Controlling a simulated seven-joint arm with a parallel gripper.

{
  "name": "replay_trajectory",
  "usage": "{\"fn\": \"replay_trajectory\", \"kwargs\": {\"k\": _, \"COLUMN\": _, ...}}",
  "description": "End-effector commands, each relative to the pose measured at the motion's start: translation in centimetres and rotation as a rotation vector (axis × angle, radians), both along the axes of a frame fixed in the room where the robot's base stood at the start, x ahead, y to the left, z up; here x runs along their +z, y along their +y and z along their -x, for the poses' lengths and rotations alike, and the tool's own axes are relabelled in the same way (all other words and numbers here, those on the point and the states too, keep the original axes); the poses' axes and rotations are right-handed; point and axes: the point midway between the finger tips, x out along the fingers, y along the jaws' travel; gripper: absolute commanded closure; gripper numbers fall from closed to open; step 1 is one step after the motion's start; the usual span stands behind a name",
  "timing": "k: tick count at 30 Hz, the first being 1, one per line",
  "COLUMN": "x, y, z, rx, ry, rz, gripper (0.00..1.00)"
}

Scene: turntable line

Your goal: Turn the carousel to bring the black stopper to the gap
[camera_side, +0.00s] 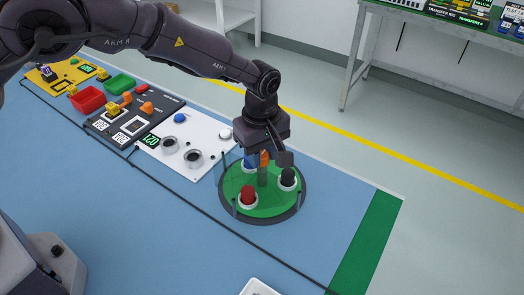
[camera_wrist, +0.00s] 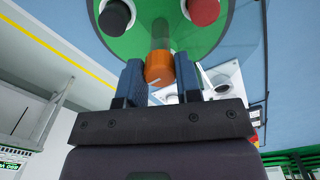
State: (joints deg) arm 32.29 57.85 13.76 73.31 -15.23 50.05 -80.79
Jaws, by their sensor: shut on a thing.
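The carousel is a green disc (camera_side: 268,207) on a dark round base. The black stopper (camera_side: 288,176) sits in a white ring on its right side; it also shows at the top left of the wrist view (camera_wrist: 115,15). A red stopper (camera_side: 248,194) is at the front left, and a blue one (camera_side: 249,165) at the back, partly hidden. My gripper (camera_wrist: 159,72) is shut on the orange knob (camera_wrist: 159,67) atop the carousel's grey central post (camera_side: 262,178). A clear guard with thin posts appears around the disc; I cannot tell exactly where its gap is.
Left of the carousel, a white board (camera_side: 205,146) holds round cups and small knobs. Beyond it are a dark panel (camera_side: 150,119) and red (camera_side: 87,99) and green (camera_side: 120,83) bins. The blue table is clear to the right, up to a green strip (camera_side: 366,245).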

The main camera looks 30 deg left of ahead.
Motion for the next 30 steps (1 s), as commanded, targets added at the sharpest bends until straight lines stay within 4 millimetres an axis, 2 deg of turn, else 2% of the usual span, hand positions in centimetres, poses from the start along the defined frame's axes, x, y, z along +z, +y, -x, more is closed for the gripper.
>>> {"fn": "replay_trajectory", "kwargs": {"k": 30, "x": 0.2, "y": 0.03, "z": -0.01, "rx": 0.508, "ry": 0.001, "rz": -0.002, "gripper": 1.0}}
